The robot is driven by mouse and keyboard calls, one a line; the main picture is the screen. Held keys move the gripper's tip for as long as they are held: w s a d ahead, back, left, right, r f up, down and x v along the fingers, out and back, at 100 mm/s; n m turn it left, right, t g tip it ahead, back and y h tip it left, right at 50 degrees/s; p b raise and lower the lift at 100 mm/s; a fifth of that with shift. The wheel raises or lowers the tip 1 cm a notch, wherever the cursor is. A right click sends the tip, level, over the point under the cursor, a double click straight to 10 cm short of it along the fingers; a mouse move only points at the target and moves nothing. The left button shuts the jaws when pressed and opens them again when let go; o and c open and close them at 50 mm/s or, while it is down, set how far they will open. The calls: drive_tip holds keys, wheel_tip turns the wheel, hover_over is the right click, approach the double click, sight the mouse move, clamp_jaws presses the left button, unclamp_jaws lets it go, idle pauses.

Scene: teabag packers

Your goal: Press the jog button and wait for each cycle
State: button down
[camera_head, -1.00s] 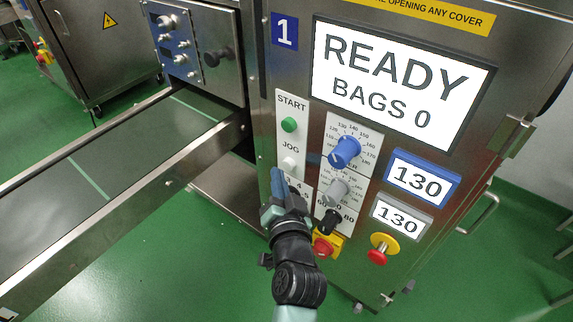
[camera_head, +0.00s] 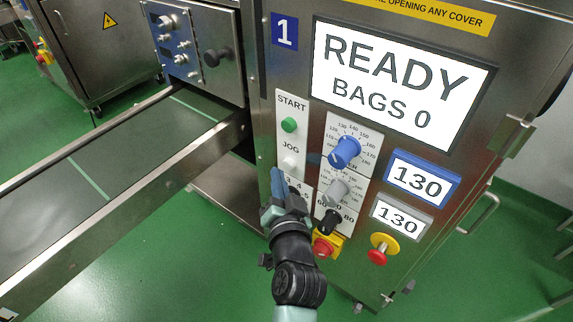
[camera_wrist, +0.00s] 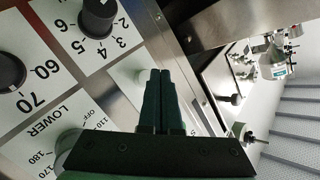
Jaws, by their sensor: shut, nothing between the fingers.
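The white jog button (camera_head: 290,161) sits under the JOG label on a white panel of the machine, below the green start button (camera_head: 288,125). My gripper (camera_head: 278,172) is shut and empty, its tips just below and left of the jog button in the head view. The button's face is visible there, and I cannot tell whether the tips touch the panel. In the wrist view the shut fingers (camera_wrist: 160,76) point at the machine front, over part of a white panel. The display (camera_head: 395,85) reads READY, BAGS 0.
Right of the button panel are a blue knob (camera_head: 344,152), a grey knob (camera_head: 335,191) and a black knob (camera_head: 328,221). A red switch (camera_head: 323,247) and a red emergency button (camera_head: 378,256) are lower. A conveyor (camera_head: 110,165) extends left.

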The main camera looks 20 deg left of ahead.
idle(0.5)
drive_tip(key=shift+w+d, duration=0.15)
drive_tip(key=shift+w, duration=0.25)
